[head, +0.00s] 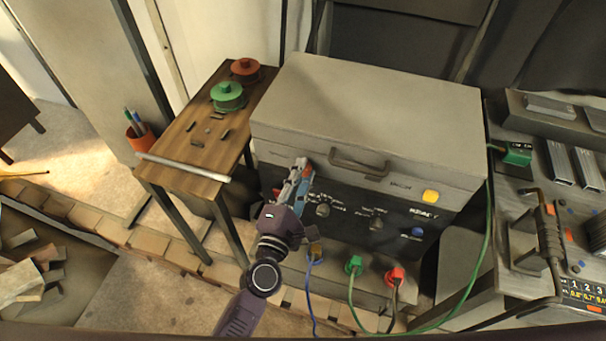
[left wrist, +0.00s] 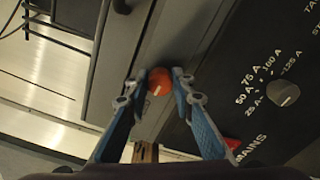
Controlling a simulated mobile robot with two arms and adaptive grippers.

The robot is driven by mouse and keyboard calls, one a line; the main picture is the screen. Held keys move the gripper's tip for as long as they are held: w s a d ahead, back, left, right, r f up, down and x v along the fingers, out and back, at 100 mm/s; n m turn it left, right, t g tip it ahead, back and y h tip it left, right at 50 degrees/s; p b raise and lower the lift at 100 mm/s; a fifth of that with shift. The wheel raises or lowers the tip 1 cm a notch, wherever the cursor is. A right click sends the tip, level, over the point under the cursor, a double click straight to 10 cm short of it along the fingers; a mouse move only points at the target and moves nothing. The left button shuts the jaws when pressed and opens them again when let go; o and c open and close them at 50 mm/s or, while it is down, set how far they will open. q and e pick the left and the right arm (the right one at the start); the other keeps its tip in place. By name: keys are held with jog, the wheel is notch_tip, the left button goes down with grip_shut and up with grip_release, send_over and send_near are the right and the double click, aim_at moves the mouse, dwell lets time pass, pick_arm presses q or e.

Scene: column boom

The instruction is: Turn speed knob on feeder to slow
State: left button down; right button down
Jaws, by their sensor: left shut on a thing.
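A grey machine (head: 368,105) with a black front panel stands ahead in the head view. My left gripper (head: 304,166) is at the panel's upper left. In the left wrist view its fingertips (left wrist: 157,90) close on an orange-red round knob (left wrist: 158,78) with a short white mark, set on the grey strip beside the black panel. In the head view the gripper mostly hides this knob. I cannot read a speed or slow label beside it. A dial (left wrist: 284,93) marked in amps is beside the gripper; it also shows in the head view (head: 323,210). My right gripper is not in view.
A second dial (head: 376,224), a yellow knob (head: 430,196) and a blue knob (head: 418,232) are farther right. A handle (head: 358,169) sticks out above the panel. Coloured cable plugs hang below. A wooden table (head: 179,143) with spools stands left; a cluttered bench (head: 515,215) stands right.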

pick_arm(q)
jog(key=shift+f+n, duration=0.15)
jog(key=shift+n, duration=0.35)
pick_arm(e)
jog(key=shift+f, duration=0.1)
pick_arm(q)
jog(key=c, duration=1.7)
grip_release()
jog(key=shift+c, duration=0.2)
jog(key=shift+o, duration=0.4)
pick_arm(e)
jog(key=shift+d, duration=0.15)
pick_arm(q)
jog(key=shift+s, duration=0.1)
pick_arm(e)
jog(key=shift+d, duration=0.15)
pick_arm(q)
jog(key=v, duration=1.2)
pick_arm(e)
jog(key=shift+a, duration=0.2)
